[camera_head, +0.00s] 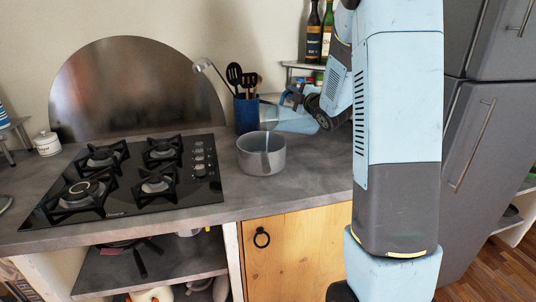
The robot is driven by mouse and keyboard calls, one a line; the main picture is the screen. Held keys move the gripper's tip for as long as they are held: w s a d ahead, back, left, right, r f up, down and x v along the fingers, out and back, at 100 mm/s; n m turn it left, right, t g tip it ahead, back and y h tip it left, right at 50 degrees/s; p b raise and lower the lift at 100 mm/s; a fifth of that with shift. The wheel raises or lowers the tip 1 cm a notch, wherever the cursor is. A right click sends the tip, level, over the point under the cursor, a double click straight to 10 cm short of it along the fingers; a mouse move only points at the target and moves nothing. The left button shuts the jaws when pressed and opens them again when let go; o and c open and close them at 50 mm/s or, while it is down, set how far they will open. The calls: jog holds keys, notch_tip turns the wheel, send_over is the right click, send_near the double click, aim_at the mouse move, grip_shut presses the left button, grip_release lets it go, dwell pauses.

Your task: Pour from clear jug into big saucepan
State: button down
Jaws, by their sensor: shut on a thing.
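The big saucepan (262,163) is a grey metal pot standing on the counter, right of the hob. The clear jug (291,120) is tilted well over toward the left, with its mouth above the saucepan. A thin pale stream runs from the jug's lip down into the saucepan. My gripper (308,98) is at the jug's handle side and shut on it; the fingertips are partly hidden by the jug and my arm. The level inside the saucepan cannot be made out.
A blue utensil holder (246,114) with several utensils stands behind the saucepan. A black gas hob (128,180) lies to the left. Bottles (314,40) stand on a small shelf behind my arm. A grey fridge (488,130) is at the right. The counter's front strip is clear.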

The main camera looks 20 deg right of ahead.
aim_at(284, 105)
jog(key=shift+s+a+r+n+p, duration=0.15)
jog(key=shift+a+n+p, duration=0.05)
jog(key=shift+a+p, duration=0.25)
jog(key=shift+s+a+r+n+p, duration=0.1)
jog(key=shift+a+r+n+p, duration=0.1)
jog(key=shift+a+p, duration=0.25)
dwell(1.8)
jog(key=shift+s+a+r+n, duration=0.15)
jog(key=shift+a+n, duration=0.1)
jog(key=shift+a, duration=0.15)
jog(key=shift+s+a+r+n, duration=0.1)
jog(key=shift+a+n, duration=0.15)
jog(key=shift+a, duration=0.1)
dwell(2.0)
